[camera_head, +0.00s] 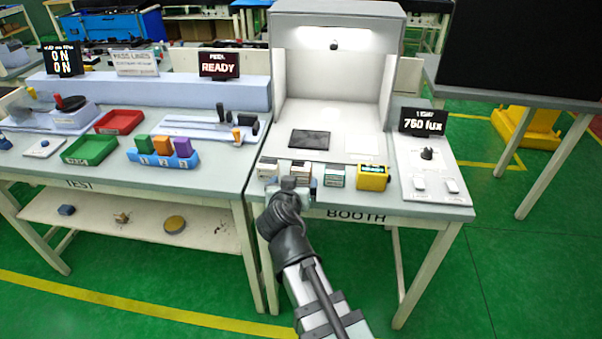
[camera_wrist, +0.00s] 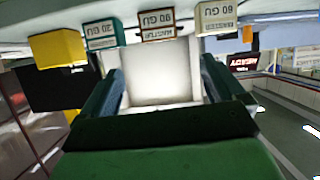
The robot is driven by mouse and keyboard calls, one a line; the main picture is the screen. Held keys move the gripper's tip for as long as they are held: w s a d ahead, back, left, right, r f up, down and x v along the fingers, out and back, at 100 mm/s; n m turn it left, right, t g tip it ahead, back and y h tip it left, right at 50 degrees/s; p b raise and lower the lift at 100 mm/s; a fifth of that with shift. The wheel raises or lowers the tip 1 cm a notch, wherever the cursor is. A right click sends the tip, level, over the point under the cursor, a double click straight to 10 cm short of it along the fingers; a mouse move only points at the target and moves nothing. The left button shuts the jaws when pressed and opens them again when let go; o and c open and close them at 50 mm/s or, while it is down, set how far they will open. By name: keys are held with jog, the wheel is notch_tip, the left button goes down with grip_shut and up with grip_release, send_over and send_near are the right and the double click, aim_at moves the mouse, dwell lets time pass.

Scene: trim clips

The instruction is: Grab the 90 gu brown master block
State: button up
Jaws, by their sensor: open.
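The 90 GU master block (camera_wrist: 158,25), with a white label face and brown edges, is the middle of three labelled blocks in the wrist view. In the head view the brown block (camera_head: 300,168) stands at the booth table's front edge, partly hidden by my gripper (camera_head: 293,184). My gripper is open and empty in the wrist view (camera_wrist: 161,66). The block lies beyond the fingertips, roughly centred between them, with no contact visible.
The 60 GU block (camera_wrist: 217,17) and teal 20 GU block (camera_wrist: 103,34) flank the brown one closely. A yellow device (camera_head: 372,177) stands beyond the teal block. A dark plate (camera_head: 310,140) lies on the booth floor behind.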

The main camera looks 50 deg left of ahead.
aim_at(300, 169)
jog(key=x, duration=1.4)
jog(key=shift+d, duration=0.1)
jog(key=c, duration=1.1)
